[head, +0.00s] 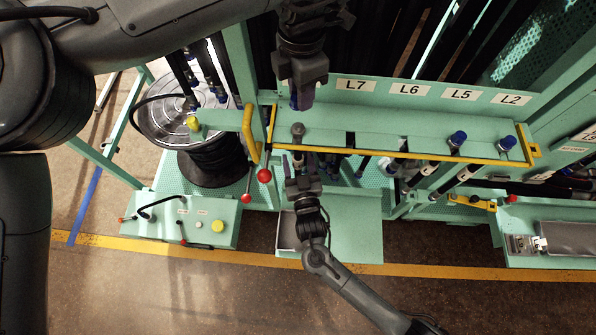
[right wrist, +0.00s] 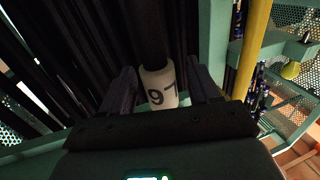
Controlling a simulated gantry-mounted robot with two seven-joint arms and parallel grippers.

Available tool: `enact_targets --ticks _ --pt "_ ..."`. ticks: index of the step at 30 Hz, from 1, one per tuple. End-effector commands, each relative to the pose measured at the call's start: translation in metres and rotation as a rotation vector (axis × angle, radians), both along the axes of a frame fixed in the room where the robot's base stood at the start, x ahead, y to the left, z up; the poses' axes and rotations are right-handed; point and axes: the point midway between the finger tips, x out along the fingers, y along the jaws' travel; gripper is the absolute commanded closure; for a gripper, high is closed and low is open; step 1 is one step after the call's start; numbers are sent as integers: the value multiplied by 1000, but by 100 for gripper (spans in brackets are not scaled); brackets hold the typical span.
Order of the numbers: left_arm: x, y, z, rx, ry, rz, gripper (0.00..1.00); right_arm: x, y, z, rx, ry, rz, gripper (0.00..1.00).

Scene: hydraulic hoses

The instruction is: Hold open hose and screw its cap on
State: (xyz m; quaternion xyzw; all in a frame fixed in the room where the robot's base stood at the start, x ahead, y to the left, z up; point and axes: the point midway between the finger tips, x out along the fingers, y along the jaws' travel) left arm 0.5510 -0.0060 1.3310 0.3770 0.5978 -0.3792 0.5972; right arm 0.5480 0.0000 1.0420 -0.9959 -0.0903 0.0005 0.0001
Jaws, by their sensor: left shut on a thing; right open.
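My left gripper (head: 300,85) comes down from the top of the head view. It is shut on a blue cap (head: 300,101), mostly hidden between its fingers. Below the cap, apart from it in the picture, the open hose's grey end (head: 298,130) stands at the yellow-edged rack, left of the L7 label. My right gripper (head: 301,180) is below the rack edge. In the right wrist view its open fingers (right wrist: 165,88) stand on either side of a dark hose with a white sleeve (right wrist: 159,88) marked "97". Whether they touch it I cannot tell.
Two blue-capped hoses (head: 457,139) (head: 508,143) stand at the right of the rack (head: 400,145). Red-knobbed levers (head: 264,176) are close left of my right gripper. A hose reel (head: 205,150) and a green control box (head: 190,218) are farther left.

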Motion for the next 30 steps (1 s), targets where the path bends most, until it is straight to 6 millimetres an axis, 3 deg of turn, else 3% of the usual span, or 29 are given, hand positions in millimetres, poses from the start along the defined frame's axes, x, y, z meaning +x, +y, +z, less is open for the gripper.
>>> enact_targets --ticks 4,16,23,30 --pt "0 0 0 0 0 0 100 0 0 0 0 0 0 39" --pt "0 0 0 0 0 0 100 0 0 0 0 -1 0 100" --pt "0 0 -1 0 1 0 100 0 0 0 0 -1 0 100" --pt "0 0 -25 -1 4 0 100 0 0 0 0 -1 0 100"
